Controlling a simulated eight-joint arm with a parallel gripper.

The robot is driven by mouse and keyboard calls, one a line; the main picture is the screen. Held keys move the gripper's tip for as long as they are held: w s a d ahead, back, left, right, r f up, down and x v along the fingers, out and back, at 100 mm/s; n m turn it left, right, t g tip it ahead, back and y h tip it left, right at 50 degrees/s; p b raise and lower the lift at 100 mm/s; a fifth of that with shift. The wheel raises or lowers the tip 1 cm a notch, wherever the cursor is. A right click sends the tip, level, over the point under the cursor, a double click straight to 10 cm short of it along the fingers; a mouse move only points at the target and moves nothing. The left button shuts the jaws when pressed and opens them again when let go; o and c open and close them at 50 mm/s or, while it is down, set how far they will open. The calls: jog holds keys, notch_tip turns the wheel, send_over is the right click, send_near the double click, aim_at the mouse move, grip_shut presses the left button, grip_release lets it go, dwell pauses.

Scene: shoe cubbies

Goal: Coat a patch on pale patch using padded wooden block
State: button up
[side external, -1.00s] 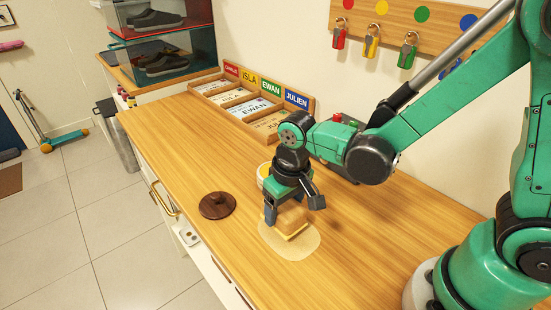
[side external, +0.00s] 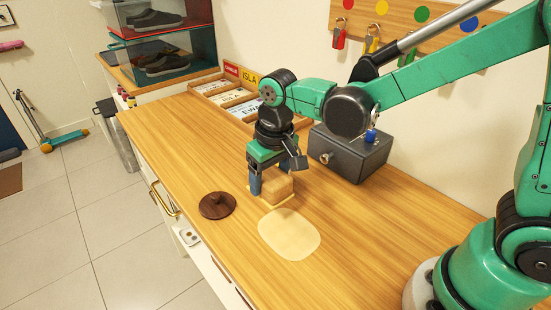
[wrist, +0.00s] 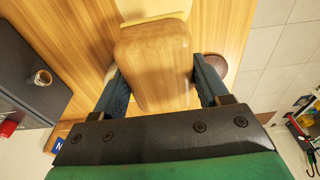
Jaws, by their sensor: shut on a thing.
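The padded wooden block (side external: 278,186) is gripped between the two blue fingers of my gripper (side external: 274,181), with its yellowish pad facing down. In the side view it is just beyond the pale patch (side external: 290,236), a rounded cream area on the wooden counter. I cannot tell whether the pad touches anything beneath it. In the wrist view the block (wrist: 155,62) fills the space between the fingers (wrist: 160,88), with the yellow pad edge showing at the top. The patch lies bare and fully visible in the side view.
A round dark brown lid (side external: 217,205) lies left of the block. A dark grey box (side external: 350,153) with a knob stands to the right behind it. The name-card tray (side external: 230,95) is at the back. The counter (side external: 345,270) near the patch is clear.

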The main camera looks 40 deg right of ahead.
jog(key=shift+r, duration=1)
